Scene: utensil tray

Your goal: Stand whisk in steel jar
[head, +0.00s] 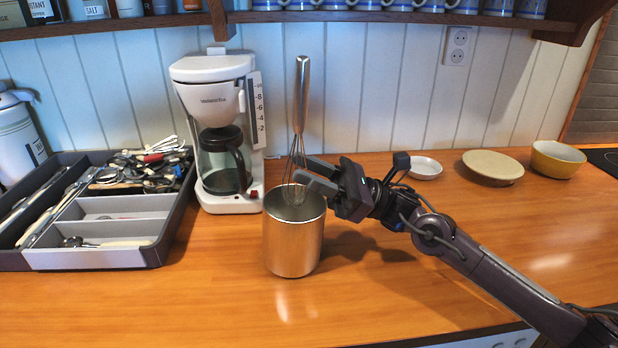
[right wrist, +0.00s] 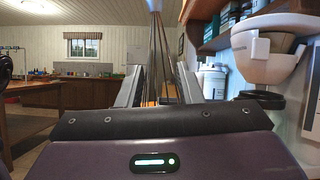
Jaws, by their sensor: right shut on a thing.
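The steel jar (head: 294,243) stands upright on the wooden counter in the head view, in front of the coffee maker. The whisk (head: 302,95) is upright, handle up and wires down, over the jar's mouth. The lower end of its wires overlaps the jar's opening; how deep they reach is hard to tell. My right gripper (head: 300,172) is shut on the whisk's wires just above the jar's rim. In the right wrist view the whisk's wires (right wrist: 160,60) run between the two fingers. My left gripper is not in view.
A white coffee maker (head: 216,130) stands close behind the jar. A grey utensil tray (head: 95,258) full of cutlery is at the left. A small white dish (head: 425,168), a cream plate (head: 492,168) and a yellow bowl (head: 557,160) sit at the right. The front counter is clear.

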